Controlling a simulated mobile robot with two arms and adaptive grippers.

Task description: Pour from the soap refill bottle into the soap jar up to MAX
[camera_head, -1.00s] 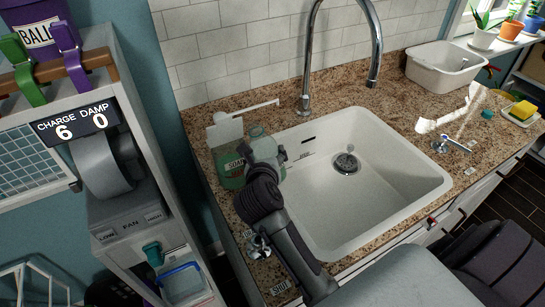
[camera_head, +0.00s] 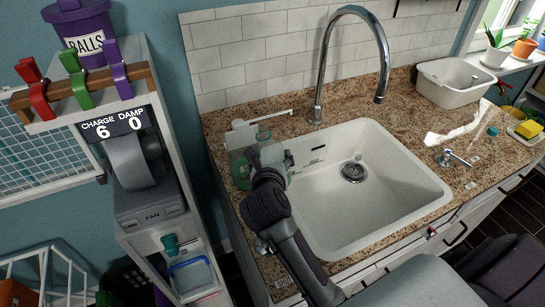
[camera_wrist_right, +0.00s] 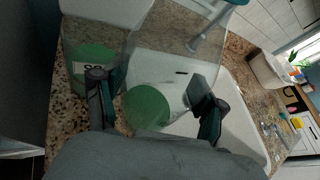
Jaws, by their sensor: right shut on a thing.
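The soap jar (camera_head: 239,168) stands on the counter left of the sink, with green soap inside and a white pump spout on top. Its labelled side shows in the right wrist view (camera_wrist_right: 90,62). My right gripper (camera_head: 272,162) is shut on the clear soap refill bottle (camera_head: 266,136), held close beside the jar, at the sink's left edge. The MAX mark is not readable. My left gripper is out of view.
The white sink (camera_head: 390,205) is empty, under a tall chrome faucet (camera_head: 318,95). A white basin (camera_head: 450,85) and a yellow sponge (camera_head: 528,128) are at the right. A shelf unit with a fan box (camera_head: 150,215) stands left of the counter.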

